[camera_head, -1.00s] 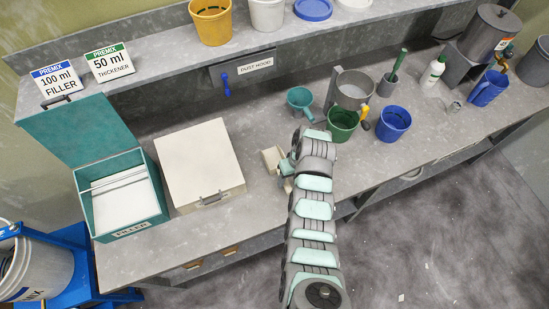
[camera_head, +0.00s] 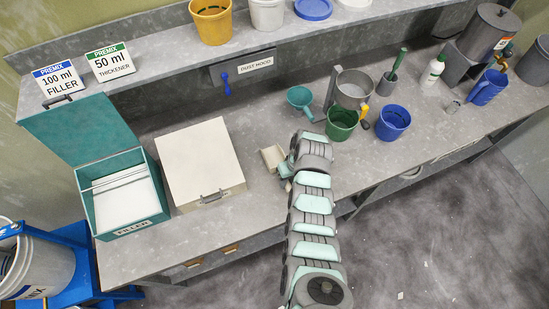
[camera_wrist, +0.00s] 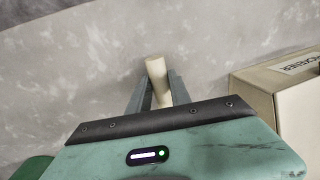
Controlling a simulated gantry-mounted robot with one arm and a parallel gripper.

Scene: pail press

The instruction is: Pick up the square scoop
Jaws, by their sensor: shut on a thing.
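The cream square scoop (camera_head: 271,157) is on the grey bench, just right of the cream box, with its open end toward the upper left. My gripper (camera_head: 287,171) is at its handle end, partly hidden by my wrist in the head view. In the wrist view the cream handle (camera_wrist: 157,75) stands between the two grey fingers (camera_wrist: 159,92), which are shut on it. The scoop's bowl does not show clearly in the wrist view. I cannot tell whether the scoop touches the bench.
The closed cream box (camera_head: 200,160) and open teal filler bin (camera_head: 121,225) stand to the left. A teal round scoop (camera_head: 300,99), green pail (camera_head: 342,122), blue pail (camera_head: 393,122) and grey pot (camera_head: 352,88) stand to the right. The bench front is clear.

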